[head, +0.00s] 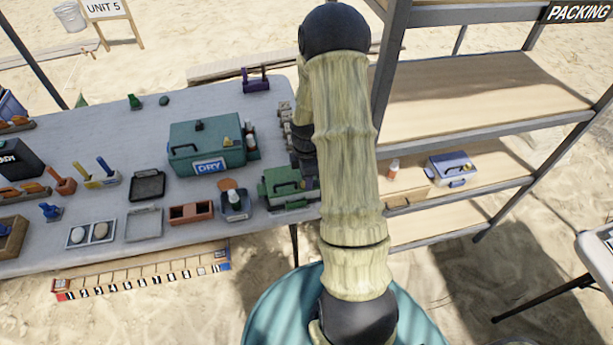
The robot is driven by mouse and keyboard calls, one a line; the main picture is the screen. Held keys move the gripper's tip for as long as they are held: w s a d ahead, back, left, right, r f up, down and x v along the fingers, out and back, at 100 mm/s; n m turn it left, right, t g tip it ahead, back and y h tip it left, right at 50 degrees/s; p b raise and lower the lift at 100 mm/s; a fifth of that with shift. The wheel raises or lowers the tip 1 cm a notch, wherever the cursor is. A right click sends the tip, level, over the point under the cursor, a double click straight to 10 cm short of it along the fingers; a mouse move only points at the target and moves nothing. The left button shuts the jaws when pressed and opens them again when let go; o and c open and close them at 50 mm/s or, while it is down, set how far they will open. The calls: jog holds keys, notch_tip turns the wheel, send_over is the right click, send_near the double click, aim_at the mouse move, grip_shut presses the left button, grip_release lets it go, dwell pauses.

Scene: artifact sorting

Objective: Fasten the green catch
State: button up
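A small green box (275,188) with a dark handle on its lid stands at the right end of the grey table, partly behind my arm. A small light green patch shows low on its front; I cannot tell whether it is the catch or how it is set. A larger teal box (190,158) marked DRY, with a dark handle and a small yellow fitting, stands behind it to the left. Dark parts at the end of my arm, by my gripper (304,158), show just above the small green box. The fingers are hidden or too small to make out.
A bottle in a dark holder (236,203) stands just left of the small green box. Trays, brushes and a terracotta tray (192,213) fill the table further left. The shelf rack (470,130) stands to the right, with a blue-grey box (452,168) on it.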

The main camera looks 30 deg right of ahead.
jog(key=shift+f, duration=0.35)
grip_shut()
